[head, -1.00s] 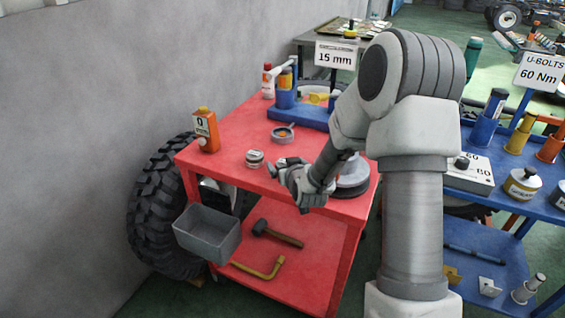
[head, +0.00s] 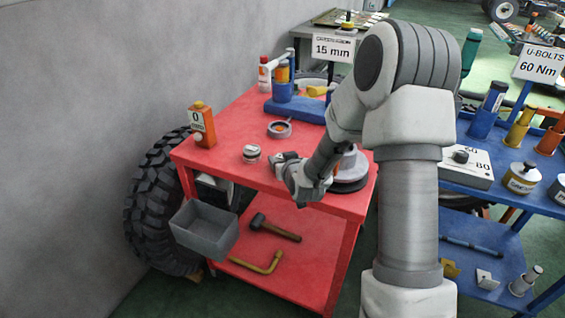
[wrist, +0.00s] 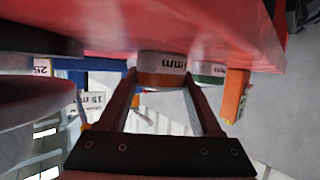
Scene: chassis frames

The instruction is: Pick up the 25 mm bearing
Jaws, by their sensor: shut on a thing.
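In the wrist view a small round bearing piece (wrist: 162,68) with an orange-brown band and a white label ending in "mm" sits between my fingertips. The number on its label is not clear. My gripper (wrist: 163,80) is shut on it, one finger on each side. In the head view my gripper (head: 282,162) is low over the red table's near part, and what it holds is mostly hidden. A second round piece (head: 251,153) stands on the table just left of my gripper. A green-banded piece (wrist: 208,70) shows beside the held one in the wrist view.
The red table (head: 215,160) carries an orange container (head: 202,126), a ring-shaped piece (head: 279,129) and a blue stand (head: 295,108). A grey round stack (head: 350,172) is close right of my gripper. A grey bin (head: 205,230) hangs at the left edge.

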